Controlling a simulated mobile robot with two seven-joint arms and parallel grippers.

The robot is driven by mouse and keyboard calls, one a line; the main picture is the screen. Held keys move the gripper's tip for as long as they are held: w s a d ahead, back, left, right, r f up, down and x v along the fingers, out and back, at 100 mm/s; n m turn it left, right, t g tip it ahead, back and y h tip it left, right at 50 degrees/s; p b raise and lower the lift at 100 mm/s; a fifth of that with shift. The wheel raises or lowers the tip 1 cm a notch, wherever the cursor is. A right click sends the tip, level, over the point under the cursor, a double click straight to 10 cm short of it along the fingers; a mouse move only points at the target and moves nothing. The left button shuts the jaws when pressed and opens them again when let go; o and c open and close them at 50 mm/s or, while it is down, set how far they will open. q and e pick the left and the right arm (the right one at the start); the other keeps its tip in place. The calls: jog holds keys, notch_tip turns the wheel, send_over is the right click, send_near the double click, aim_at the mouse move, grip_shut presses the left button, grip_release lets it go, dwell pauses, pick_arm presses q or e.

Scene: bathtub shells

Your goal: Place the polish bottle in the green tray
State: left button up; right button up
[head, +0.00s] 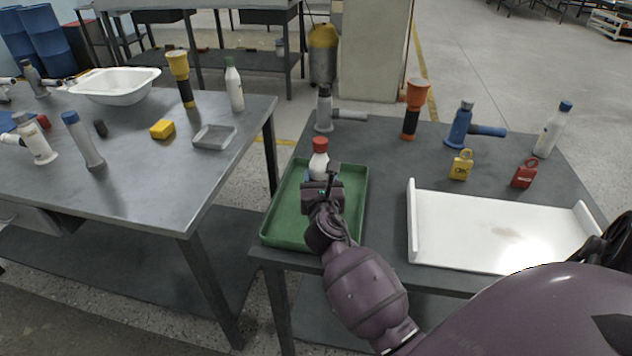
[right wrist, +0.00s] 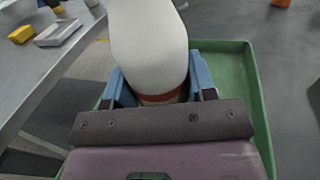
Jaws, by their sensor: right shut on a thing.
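The polish bottle (head: 319,164), white with a red cap, is upright in the head view at the far part of the green tray (head: 275,225). My right gripper (head: 320,180) is shut on it, and the gripper hides its lower part. In the right wrist view the white bottle (right wrist: 150,45) fills the space between the blue fingers (right wrist: 160,88), with the green tray (right wrist: 250,110) behind and below. I cannot tell whether the bottle's base touches the tray floor. My left gripper is not in view.
A white tray (head: 470,225) lies right of the green tray. A gap separates the cluttered left table (head: 150,200).

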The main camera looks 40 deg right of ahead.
jog(key=shift+f, duration=0.15)
jog(key=o, duration=1)
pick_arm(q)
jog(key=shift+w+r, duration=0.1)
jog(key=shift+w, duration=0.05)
pick_arm(e)
jog(key=shift+r, duration=0.25)
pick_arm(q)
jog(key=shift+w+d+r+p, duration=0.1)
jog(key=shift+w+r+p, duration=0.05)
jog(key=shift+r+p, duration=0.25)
pick_arm(e)
jog(key=v, duration=1.2)
jog(key=shift+f, duration=0.1)
jog(key=shift+a, duration=0.1)
